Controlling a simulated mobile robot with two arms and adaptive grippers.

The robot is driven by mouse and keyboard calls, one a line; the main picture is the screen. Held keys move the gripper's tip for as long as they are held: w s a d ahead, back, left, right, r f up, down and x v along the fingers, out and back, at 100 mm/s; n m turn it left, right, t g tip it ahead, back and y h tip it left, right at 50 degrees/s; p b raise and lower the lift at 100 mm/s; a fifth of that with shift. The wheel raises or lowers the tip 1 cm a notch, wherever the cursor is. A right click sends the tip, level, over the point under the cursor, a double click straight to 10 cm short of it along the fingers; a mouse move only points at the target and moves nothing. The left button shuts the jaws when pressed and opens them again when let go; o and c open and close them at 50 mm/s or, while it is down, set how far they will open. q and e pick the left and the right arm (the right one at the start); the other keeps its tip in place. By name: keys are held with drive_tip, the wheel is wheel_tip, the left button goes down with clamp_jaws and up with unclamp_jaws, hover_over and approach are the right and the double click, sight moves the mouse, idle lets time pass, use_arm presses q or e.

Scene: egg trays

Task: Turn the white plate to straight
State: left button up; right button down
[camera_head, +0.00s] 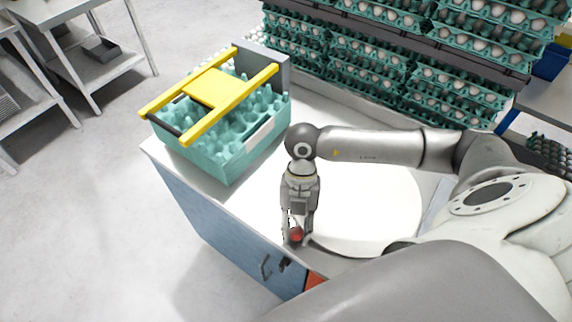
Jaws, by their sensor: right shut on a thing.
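The white plate (385,212) is a large, flat, round disc on the white counter, right of my right gripper. My arm hides its far edge and part of its right side. My right gripper (296,238) points down at the plate's left front rim, shut on a small red piece (296,234) between its fingertips. The fingers cover most of the red piece, and I cannot tell how it joins the plate. My left gripper is not in view.
A teal stack of egg trays (225,150) with a yellow-barred frame (212,88) stands on the counter's left end. Racks of egg trays (400,50) line the back. Blue cabinet doors (205,215) front the counter. Metal tables (85,45) stand at far left.

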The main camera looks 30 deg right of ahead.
drive_tip(key=s, duration=0.1)
drive_tip(key=s+n, duration=0.2)
drive_tip(key=shift+s+d+h, duration=0.3)
drive_tip(key=shift+d, duration=0.05)
drive_tip(key=shift+s+d+n+g+h+b, duration=0.2)
drive_tip(key=shift+s+n, duration=0.15)
drive_tip(key=shift+s, duration=0.2)
drive_tip(key=shift+s+d+n+g+h+b, duration=0.1)
drive_tip(key=shift+s+d+n+b, duration=0.1)
drive_tip(key=shift+s+n, duration=0.25)
drive_tip(key=shift+s, duration=0.1)
drive_tip(key=c, duration=1.1)
unclamp_jaws()
drive_tip(key=shift+s, duration=0.1)
drive_tip(key=shift+r, duration=0.1)
drive_tip(key=v, duration=1.2)
